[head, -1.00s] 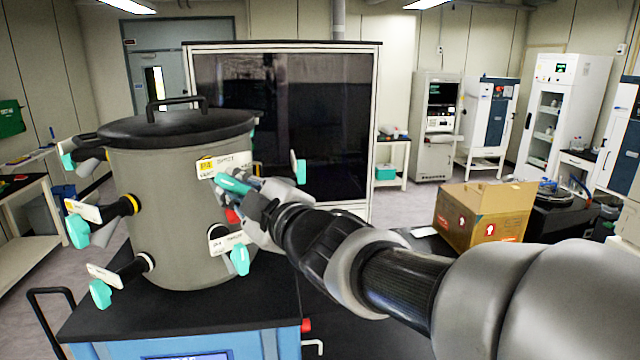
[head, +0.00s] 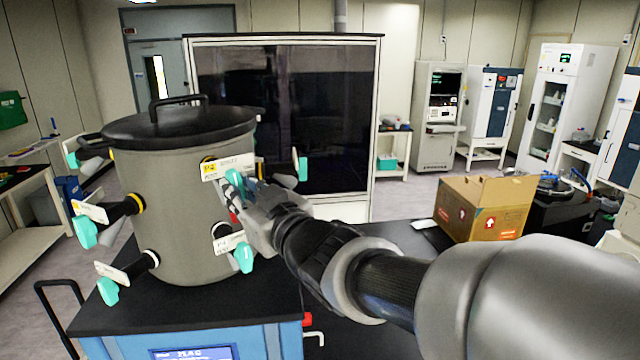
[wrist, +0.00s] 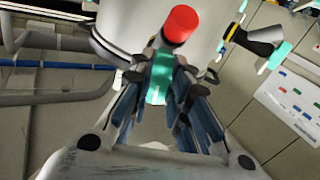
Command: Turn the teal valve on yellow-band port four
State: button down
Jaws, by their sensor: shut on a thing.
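The grey drum (head: 180,215) with a black lid stands on a cart in the head view. A yellow-marked tag (head: 210,169) is on its front upper side; its number is too small to read surely. Just below the tag, my gripper (head: 238,188) is shut on a teal valve handle (head: 234,179), which stands steeply tilted. In the wrist view, the teal handle (wrist: 159,78) sits between the two fingers of my gripper (wrist: 158,85), with a red cap (wrist: 181,24) just beyond. The port behind the handle is mostly hidden by my gripper.
Other teal valves stick out close by: one at lower right (head: 243,258), one at right behind (head: 302,168), several on the left, including one on a yellow-banded port (head: 86,231). A cardboard box (head: 480,208) stands on the black bench at right.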

jog(key=shift+m, duration=0.6)
jog(key=c, duration=1.8)
grip_release()
jog(key=shift+s+d, duration=0.1)
jog(key=v, duration=1.1)
jog(key=shift+s+d, duration=0.2)
jog(key=shift+s, duration=0.15)
